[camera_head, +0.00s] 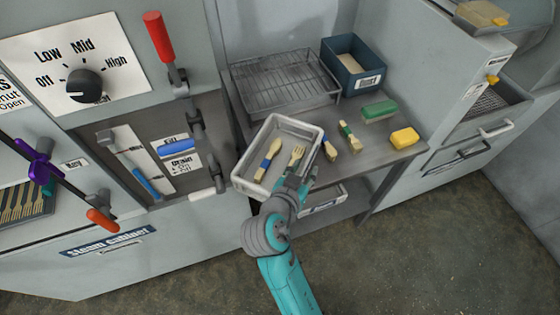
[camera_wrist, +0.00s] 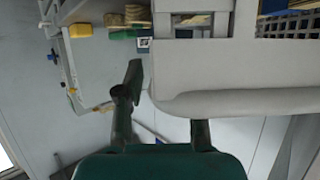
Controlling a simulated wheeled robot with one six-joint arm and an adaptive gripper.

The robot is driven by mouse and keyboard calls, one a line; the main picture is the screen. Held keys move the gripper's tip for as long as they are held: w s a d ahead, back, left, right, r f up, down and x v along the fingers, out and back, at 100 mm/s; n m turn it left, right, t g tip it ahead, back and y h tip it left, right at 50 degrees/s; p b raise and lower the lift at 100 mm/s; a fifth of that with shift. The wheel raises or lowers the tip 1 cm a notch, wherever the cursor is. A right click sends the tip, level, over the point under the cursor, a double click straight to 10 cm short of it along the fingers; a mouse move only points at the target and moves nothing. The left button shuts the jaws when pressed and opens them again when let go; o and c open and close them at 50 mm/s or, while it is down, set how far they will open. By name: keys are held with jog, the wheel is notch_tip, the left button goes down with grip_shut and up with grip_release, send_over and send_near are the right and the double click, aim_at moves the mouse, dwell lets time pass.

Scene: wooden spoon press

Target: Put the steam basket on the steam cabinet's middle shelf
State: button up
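The steam basket (camera_head: 240,183) is a pale grey open tray with a wooden fork and another wooden piece with a blue band inside. It sits at the table's left front edge, overhanging it, and looks slightly tilted. My gripper (camera_head: 300,186) is at its right front corner. In the wrist view, the basket's thick rim (camera_wrist: 240,100) fills the upper right. One finger of my gripper (camera_wrist: 168,105) stands beside the basket's end and the other goes behind the rim. The grip looks closed on it. The steam cabinet (camera_head: 180,245) is at left; its middle shelf cannot be made out.
On the table are a wire rack (camera_head: 285,82), a blue bin (camera_head: 352,68), banded wooden pieces (camera_head: 349,137), a green block (camera_head: 379,111) and a yellow block (camera_head: 404,138). A red-handled lever (camera_head: 158,36) and an orange-handled rod (camera_head: 100,218) stick out at the cabinet. Floor is clear at right.

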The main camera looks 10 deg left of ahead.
aim_at(307, 163)
jog(key=shift+x, duration=1.65)
jog(key=shift+a, duration=0.15)
grip_shut()
jog(key=shift+r, duration=0.1)
